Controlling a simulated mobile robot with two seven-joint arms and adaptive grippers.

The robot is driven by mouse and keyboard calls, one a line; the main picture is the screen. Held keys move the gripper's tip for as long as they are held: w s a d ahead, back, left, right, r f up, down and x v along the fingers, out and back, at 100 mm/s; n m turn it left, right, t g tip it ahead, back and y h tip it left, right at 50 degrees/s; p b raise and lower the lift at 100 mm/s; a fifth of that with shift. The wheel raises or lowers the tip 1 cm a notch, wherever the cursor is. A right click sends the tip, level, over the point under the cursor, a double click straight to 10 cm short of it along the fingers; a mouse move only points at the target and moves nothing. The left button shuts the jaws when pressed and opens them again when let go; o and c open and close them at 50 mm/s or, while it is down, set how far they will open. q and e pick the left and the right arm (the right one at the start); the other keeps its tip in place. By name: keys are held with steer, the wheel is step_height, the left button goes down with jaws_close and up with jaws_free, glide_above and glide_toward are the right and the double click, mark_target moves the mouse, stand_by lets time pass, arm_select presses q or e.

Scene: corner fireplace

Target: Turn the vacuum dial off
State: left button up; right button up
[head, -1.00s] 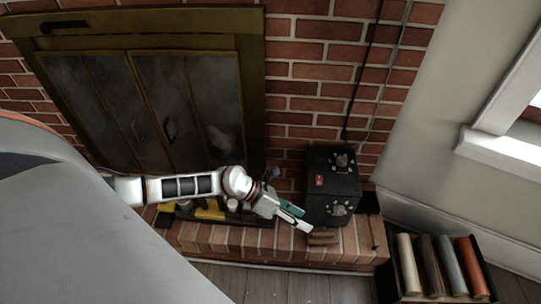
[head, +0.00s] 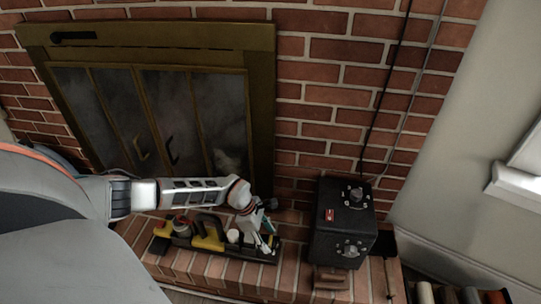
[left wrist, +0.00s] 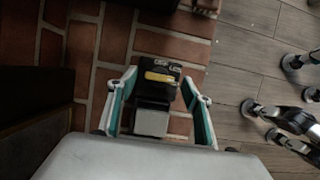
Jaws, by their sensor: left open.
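A black box (head: 328,248) with dials stands on the brick hearth in the head view. One round dial (head: 356,194) is on its top, beside a small red label. More knobs (head: 350,250) are on its front face. The lettering is too small to read, so I cannot tell which dial is the vacuum one. My left gripper (head: 267,241) is to the left of the box, apart from it, over the right end of a tool tray. In the left wrist view its two teal-and-white fingers (left wrist: 160,108) are spread. My right gripper is not in view.
The tool tray (head: 266,257) holds yellow and black tools. A dark item with a yellow mark (left wrist: 162,77) shows between the fingers in the wrist view. Cables (head: 383,95) run down the brick wall behind the box. The fireplace doors (head: 165,115) are at left.

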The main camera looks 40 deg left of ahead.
arm_select(q)
steer(key=shift+w+d+f, duration=0.1)
steer(key=shift+w+f, duration=0.05)
steer(key=shift+f, duration=0.1)
steer(key=c, duration=1.1)
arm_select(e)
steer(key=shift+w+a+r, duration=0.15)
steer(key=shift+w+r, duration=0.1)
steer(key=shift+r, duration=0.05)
